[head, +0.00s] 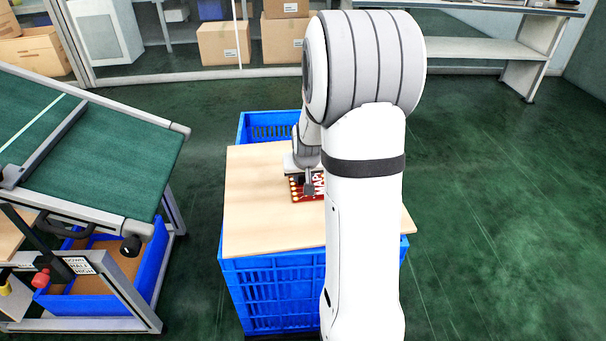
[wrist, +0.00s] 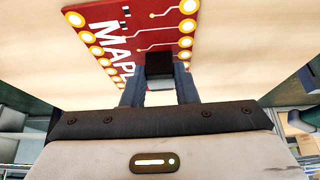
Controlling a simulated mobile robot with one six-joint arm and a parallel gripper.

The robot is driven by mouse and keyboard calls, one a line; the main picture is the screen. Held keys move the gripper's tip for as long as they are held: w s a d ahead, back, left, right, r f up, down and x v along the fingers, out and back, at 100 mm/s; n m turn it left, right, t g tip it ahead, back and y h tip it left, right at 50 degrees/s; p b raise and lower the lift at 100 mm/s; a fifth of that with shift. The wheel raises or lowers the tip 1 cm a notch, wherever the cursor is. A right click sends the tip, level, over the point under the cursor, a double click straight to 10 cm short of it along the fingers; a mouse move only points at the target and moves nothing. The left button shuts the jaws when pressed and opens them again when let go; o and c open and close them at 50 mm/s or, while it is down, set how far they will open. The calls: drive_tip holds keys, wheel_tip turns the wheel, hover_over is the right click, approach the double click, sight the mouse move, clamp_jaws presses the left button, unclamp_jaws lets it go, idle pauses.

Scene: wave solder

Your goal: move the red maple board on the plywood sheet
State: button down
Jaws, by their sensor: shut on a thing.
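The red maple board (head: 301,191) is a red circuit board with white "MAP" lettering and gold pads. In the head view it is at the plywood sheet's middle, partly hidden by my arm. It fills the upper middle of the wrist view (wrist: 151,38). The plywood sheet (head: 258,215) is pale and lies on top of a blue crate.
The blue crate (head: 275,290) stands under the sheet. A sloped green conveyor (head: 90,150) with a blue bin (head: 150,262) below it is at the left. Cardboard boxes (head: 224,42) and a shelf (head: 490,48) stand at the back. The floor at the right is clear.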

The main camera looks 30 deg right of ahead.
drive_tip(key=shift+f, duration=0.1)
drive_tip(key=c, duration=1.1)
unclamp_jaws()
drive_tip(key=shift+o, duration=0.2)
drive_tip(key=p+v, duration=0.2)
drive_tip(key=v, duration=0.5)
drive_tip(key=shift+s+r+p, duration=0.15)
drive_tip(key=shift+r+p, duration=0.2)
